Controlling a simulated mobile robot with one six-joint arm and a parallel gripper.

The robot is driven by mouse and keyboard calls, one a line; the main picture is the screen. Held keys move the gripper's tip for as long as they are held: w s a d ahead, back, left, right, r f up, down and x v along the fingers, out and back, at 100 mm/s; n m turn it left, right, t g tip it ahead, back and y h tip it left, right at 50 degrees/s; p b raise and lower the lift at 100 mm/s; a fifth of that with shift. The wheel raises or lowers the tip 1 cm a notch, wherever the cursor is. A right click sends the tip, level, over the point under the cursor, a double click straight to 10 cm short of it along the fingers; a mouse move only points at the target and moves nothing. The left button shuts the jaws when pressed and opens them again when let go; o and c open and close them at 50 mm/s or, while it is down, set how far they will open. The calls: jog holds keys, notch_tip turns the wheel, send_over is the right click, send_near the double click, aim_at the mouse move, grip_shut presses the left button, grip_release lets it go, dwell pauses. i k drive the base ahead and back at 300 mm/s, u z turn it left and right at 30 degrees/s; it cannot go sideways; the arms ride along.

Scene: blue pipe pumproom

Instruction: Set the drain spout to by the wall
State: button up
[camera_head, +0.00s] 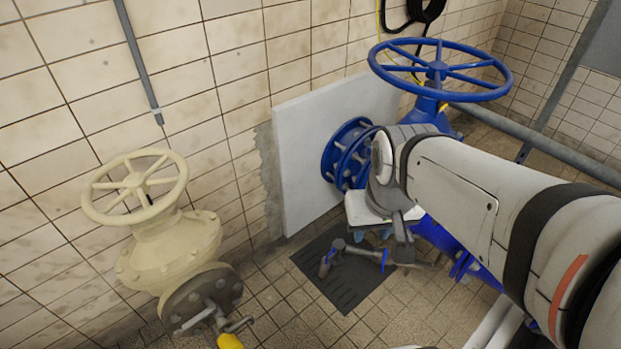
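What looks like the drain spout (359,251) is a small dark grey pipe low beside the blue valve. Its left end (326,264) bends down over a dark floor grate (338,288). My gripper (403,256) reaches down at the spout's right part, in front of the blue pipework. The gripper partly hides the spout's right end. I cannot tell whether its fingers are open or closed, or whether they touch the spout.
A blue handwheel (440,69) stands above the blue valve. A cream valve (168,248) with its own handwheel and a yellow-tipped lever (229,341) is at the left. A pale wall panel (300,150) stands behind. Tiled floor is open in front of the grate.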

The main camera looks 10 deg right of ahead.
aim_at(339, 246)
jog(key=z, duration=0.15)
jog(key=i, duration=0.9)
jog(key=u, duration=0.05)
